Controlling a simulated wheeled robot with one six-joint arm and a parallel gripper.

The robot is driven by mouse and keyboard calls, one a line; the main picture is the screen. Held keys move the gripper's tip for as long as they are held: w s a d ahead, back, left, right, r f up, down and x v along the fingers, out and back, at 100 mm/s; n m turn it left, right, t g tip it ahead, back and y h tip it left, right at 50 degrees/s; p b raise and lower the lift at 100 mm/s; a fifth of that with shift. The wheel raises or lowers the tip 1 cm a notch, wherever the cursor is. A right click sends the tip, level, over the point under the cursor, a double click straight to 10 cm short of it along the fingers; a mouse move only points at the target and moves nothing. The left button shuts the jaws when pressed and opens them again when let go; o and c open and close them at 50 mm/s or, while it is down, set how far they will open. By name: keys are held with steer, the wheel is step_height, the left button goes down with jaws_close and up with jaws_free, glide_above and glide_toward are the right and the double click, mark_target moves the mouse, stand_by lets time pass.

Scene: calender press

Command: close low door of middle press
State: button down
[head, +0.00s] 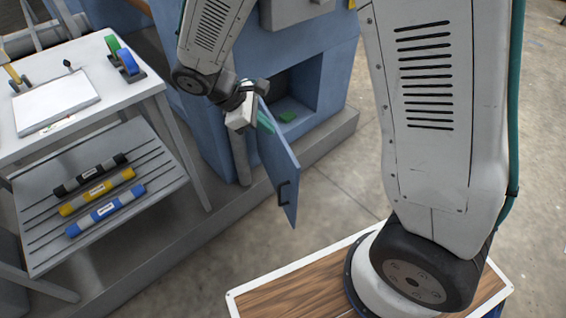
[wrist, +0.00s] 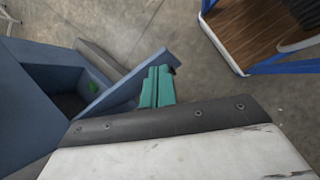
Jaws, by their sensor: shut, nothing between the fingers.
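The low door (head: 281,167) of the blue press (head: 205,125) stands open, swung out from the low opening (head: 296,84), with a dark handle (head: 284,192) near its free end. My gripper (head: 265,122) is at the upper part of the door on its left side in the head view. Its teal fingers (wrist: 156,88) are together and empty. In the wrist view they lie over the door panel (wrist: 128,88), close to its free end. I cannot tell whether they touch it. A small green thing (head: 288,116) lies inside the opening.
A grey table (head: 130,77) with a lower slatted shelf (head: 150,190) holding black, yellow and blue rollers stands at left. The press rests on a low concrete plinth (head: 325,140). Open floor (head: 340,195) lies right of the door.

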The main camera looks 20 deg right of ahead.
steer(key=w+a+f+n+t+h, duration=0.15)
steer(key=a+f+n, duration=0.35)
steer(key=f, duration=0.7)
glide_toward(292, 166)
step_height(292, 166, down, 4)
steer(key=d, duration=0.2)
steer(key=shift+w+d+f+g+h, duration=0.1)
steer(key=shift+d+f+g+h, duration=0.15)
steer(key=shift+d+f+h, duration=0.15)
steer(key=shift+d, duration=0.4)
steer(key=shift+d, duration=0.1)
